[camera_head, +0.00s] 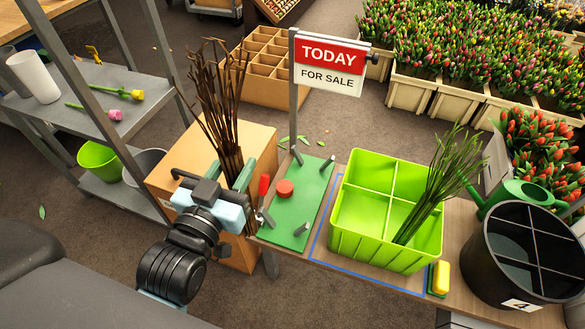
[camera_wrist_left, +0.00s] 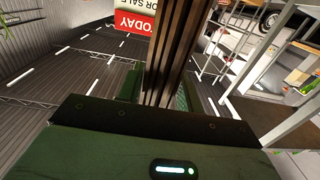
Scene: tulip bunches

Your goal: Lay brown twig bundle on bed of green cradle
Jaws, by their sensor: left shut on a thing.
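The brown twig bundle (camera_head: 222,118) stands nearly upright in my left gripper (camera_head: 238,178), its thin tips spreading at the top. In the left wrist view, the bundle (camera_wrist_left: 176,50) rises between the green fingers of the gripper (camera_wrist_left: 160,92), which is shut on it. The green cradle (camera_head: 312,192) lies on the bench just right of the gripper. It has a flat green bed with short grey pegs, and no bundle lies on it. The lower end of the bundle is partly hidden by the gripper. My right gripper is not in view.
A red round knob (camera_head: 285,188) and a red-handled tool (camera_head: 264,187) are at the cradle. A sign post (camera_head: 293,110) rises behind it. A lime divided crate (camera_head: 375,250) holding green stems (camera_head: 437,185) stands to the right, beside a black bucket (camera_head: 480,268). A grey shelf (camera_head: 130,120) stands left.

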